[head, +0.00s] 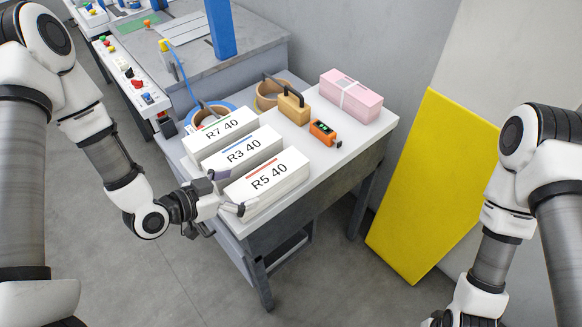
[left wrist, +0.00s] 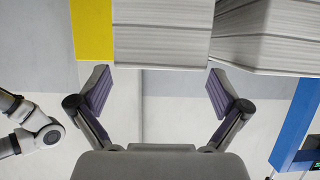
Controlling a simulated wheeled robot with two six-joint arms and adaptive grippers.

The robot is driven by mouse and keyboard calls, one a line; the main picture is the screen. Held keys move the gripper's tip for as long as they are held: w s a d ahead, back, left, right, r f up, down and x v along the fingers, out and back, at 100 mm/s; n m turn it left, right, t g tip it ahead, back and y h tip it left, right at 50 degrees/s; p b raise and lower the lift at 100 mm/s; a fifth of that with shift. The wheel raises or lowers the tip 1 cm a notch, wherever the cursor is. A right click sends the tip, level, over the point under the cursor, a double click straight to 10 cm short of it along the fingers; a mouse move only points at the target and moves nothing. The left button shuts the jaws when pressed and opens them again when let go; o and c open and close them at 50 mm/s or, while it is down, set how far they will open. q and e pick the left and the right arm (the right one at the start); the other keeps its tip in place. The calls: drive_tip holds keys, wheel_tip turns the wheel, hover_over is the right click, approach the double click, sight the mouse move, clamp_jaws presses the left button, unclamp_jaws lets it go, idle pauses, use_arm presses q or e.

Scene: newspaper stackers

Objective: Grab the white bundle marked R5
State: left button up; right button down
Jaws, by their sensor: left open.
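The white bundle marked R5 40 (head: 268,184), with a red-orange stripe, lies on the white table at the near end of a row of three. My left gripper (head: 229,192) is open at its left end, with the fingers spread. In the left wrist view, the end of the R5 bundle (left wrist: 162,35) lies just beyond and between the open fingertips (left wrist: 158,88), with nothing gripped. The R3 40 bundle (head: 240,152) lies close beside it and shows at right in the left wrist view (left wrist: 265,40). My right arm is at the right; its fingers are out of view.
The R7 40 bundle (head: 220,129) lies behind R3. A yellow panel (head: 428,180) leans at the right.

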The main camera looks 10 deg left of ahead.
sight(261, 178)
use_arm(q)
drive_tip(key=shift+w+r, duration=0.15)
drive_tip(key=shift+d, duration=0.1)
drive_tip(key=p+x, duration=0.1)
drive_tip(key=x, duration=0.2)
drive_tip(key=p+x, duration=0.1)
drive_tip(key=x, duration=0.2)
drive_tip(key=shift+d+r, duration=0.15)
drive_tip(key=shift+r, duration=0.05)
drive_tip(key=shift+c, duration=1.1)
drive_tip(key=c, duration=1.7)
use_arm(e)
drive_tip(key=r, duration=0.1)
drive_tip(key=s+r, duration=0.1)
drive_tip(key=shift+a+r, duration=0.3)
drive_tip(key=shift+r, duration=0.05)
